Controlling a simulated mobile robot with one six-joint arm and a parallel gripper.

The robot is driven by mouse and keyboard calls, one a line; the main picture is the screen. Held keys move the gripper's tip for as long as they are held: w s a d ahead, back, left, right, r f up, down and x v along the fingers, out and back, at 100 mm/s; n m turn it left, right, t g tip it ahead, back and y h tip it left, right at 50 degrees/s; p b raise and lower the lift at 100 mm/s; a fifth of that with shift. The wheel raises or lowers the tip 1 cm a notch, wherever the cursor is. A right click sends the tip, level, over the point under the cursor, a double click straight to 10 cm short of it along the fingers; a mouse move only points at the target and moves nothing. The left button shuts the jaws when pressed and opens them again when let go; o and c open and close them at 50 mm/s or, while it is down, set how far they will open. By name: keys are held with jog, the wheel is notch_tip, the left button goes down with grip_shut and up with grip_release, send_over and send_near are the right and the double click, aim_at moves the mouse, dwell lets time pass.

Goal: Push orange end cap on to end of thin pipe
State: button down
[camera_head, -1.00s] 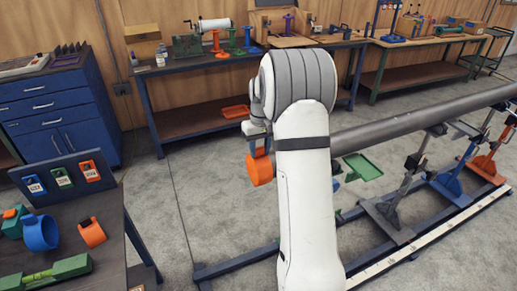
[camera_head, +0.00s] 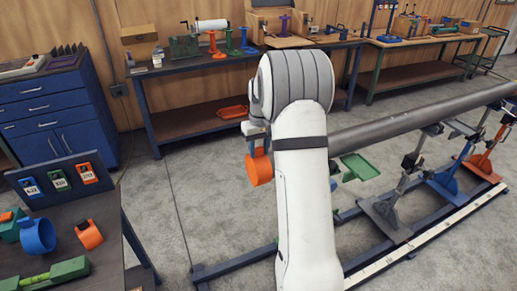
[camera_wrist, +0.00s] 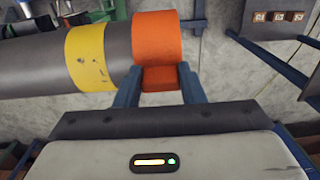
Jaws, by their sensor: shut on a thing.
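The orange end cap (camera_head: 259,168) is a short ring with a block-like tab, seen left of my arm in the head view. In the wrist view the cap (camera_wrist: 158,38) lines up with the grey pipe (camera_wrist: 30,62) and meets its right end. I cannot tell how far the cap sits over the end. My gripper (camera_wrist: 160,80) is shut on the cap's tab, one blue finger on each side. A yellow band (camera_wrist: 89,57) circles the pipe near that end. In the head view my arm hides the pipe's (camera_head: 410,125) near end.
Blue and orange stands (camera_head: 445,180) hold the pipe above a floor frame with a pale rail (camera_head: 440,225). A green tray (camera_head: 360,167) is below the pipe. A table at left holds a blue ring (camera_head: 38,236) and another orange part (camera_head: 89,234).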

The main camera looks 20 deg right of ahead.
jog(key=shift+d, duration=0.55)
jog(key=c, duration=0.9)
grip_release()
jog(key=shift+o, duration=0.2)
jog(key=shift+r, duration=0.1)
jog(key=shift+r+p, duration=2.05)
jog(key=shift+r, duration=0.9)
